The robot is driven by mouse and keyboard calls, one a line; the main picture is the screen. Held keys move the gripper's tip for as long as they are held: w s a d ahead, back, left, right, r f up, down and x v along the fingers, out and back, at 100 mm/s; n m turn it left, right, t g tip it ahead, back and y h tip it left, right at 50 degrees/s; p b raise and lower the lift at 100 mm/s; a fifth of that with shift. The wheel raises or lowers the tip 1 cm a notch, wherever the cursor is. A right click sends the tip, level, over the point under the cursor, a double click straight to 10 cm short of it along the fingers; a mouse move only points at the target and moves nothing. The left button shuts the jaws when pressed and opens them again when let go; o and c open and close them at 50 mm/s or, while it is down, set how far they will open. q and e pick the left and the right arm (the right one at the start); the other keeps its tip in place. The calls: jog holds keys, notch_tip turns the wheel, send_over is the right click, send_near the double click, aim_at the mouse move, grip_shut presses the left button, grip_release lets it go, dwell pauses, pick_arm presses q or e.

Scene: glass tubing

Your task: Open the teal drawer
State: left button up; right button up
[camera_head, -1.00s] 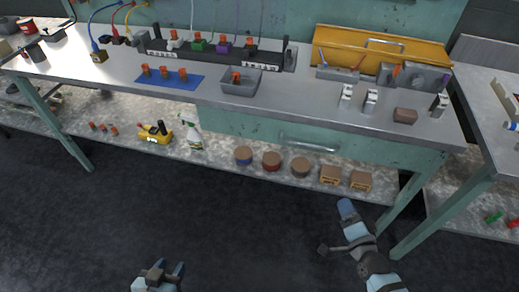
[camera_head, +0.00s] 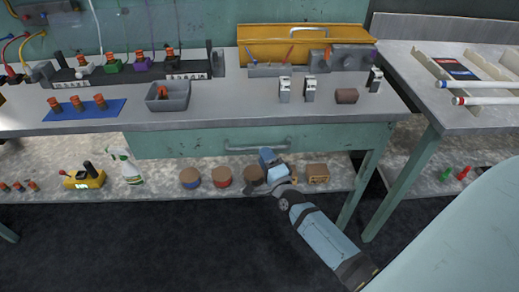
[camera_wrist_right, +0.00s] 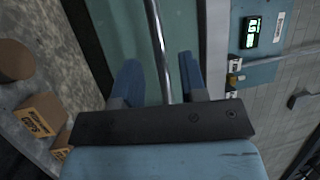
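The teal drawer (camera_head: 180,141) is under the workbench top and looks shut. Its long metal handle (camera_head: 250,149) runs along the front and also shows as a bar in the right wrist view (camera_wrist_right: 158,45). My right gripper (camera_head: 267,156) is at the right part of the handle. In the right wrist view its two blue fingers (camera_wrist_right: 159,80) are apart, with the bar running between them. I cannot tell whether either finger touches it. The fingers hide a little of the handle in the head view. My left gripper is not in view.
The workbench top (camera_head: 225,110) holds an orange toolbox (camera_head: 285,42), a grey bin (camera_head: 168,96) and small devices. Round tins, boxes (camera_head: 318,173) and a spray bottle (camera_head: 125,167) stand on the lower shelf. A second table (camera_head: 430,95) is at right. Dark floor in front is clear.

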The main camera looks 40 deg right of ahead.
jog(key=shift+x, duration=1.95)
grip_shut()
